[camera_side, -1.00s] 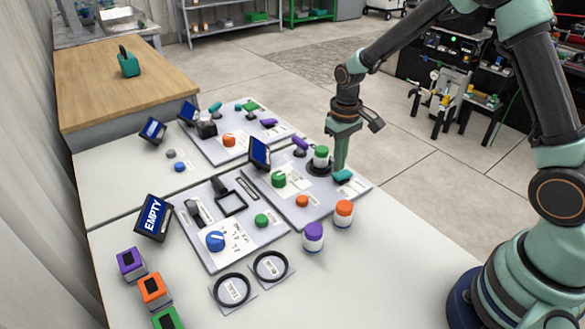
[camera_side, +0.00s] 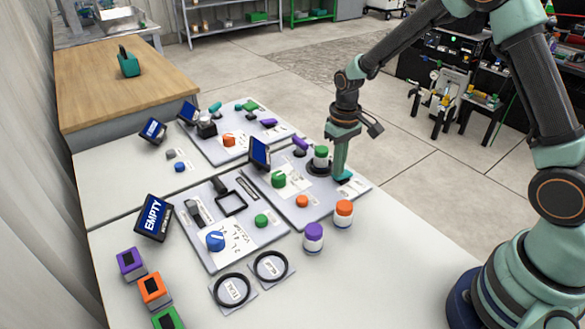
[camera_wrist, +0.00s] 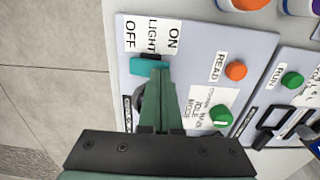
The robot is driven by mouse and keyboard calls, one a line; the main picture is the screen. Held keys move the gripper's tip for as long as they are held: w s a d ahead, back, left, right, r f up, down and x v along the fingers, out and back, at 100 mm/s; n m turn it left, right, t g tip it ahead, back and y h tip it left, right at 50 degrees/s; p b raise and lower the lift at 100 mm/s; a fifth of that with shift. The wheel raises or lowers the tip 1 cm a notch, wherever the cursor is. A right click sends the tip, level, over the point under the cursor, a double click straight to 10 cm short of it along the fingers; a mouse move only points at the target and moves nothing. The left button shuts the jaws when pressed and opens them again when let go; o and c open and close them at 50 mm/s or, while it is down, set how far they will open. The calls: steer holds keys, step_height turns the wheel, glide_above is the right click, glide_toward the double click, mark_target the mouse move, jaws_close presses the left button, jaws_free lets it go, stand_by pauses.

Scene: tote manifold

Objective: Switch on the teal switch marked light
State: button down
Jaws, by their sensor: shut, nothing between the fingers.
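The teal switch (camera_wrist: 142,66) sits on a light grey panel, under a label reading OFF, LIGHT, ON in the wrist view. OFF is at the left of the label and ON at the right. My gripper (camera_wrist: 160,72) is shut and empty, pointing down, with its tips at the ON-side end of the switch and hiding part of it. In the side view the switch (camera_side: 348,175) shows just beside my fingertips (camera_side: 340,177) at the panel's right corner. I cannot tell whether the tips touch it or which way it is tilted.
The same panel carries an orange READ button (camera_wrist: 236,71), a green knob (camera_wrist: 221,117), and a green-topped cylinder (camera_side: 320,157) close left of my gripper. An orange-topped cylinder (camera_side: 344,208) and a purple-topped cylinder (camera_side: 313,231) stand in front. Floor lies beyond the panel's right edge.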

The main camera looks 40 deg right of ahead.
steer(key=shift+f, duration=0.4)
steer(key=shift+r, duration=3.5)
steer(key=shift+r, duration=0.1)
steer(key=s+a+r+t, duration=0.1)
steer(key=s+r+t, duration=0.4)
steer(key=s+r, duration=0.9)
steer(key=shift+s+a+r+t, duration=0.25)
steer(key=shift+s+t, duration=0.05)
steer(key=shift+s, duration=0.2)
